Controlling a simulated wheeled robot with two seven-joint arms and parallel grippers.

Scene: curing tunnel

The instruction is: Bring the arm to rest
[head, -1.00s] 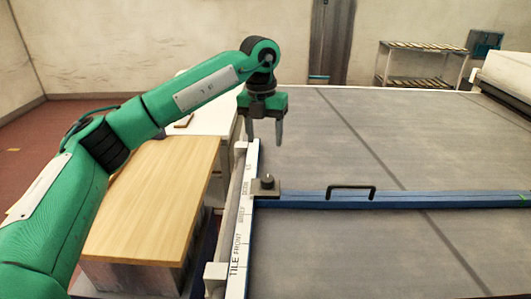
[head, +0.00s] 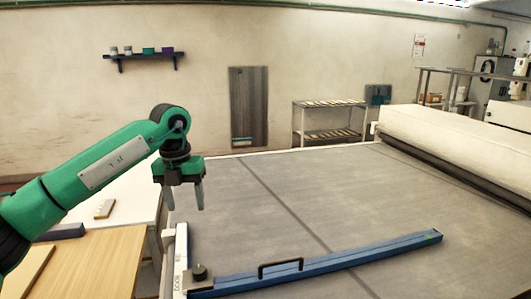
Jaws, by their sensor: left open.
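My left arm comes in from the left in the head view. Its gripper (head: 186,198) points down with its two fingers apart and nothing between them. It hangs above the near left corner of the large grey table (head: 330,205), above the white lettered rail (head: 181,255). The gripper is apart from the bar and handle. My right gripper is not in view.
A wooden worktop (head: 95,265) and a white table (head: 110,200) stand left of the grey table. A large white machine (head: 450,145) stands at the right. A rack (head: 328,122) and a wall shelf (head: 145,54) are at the back. The grey table's far part is clear.

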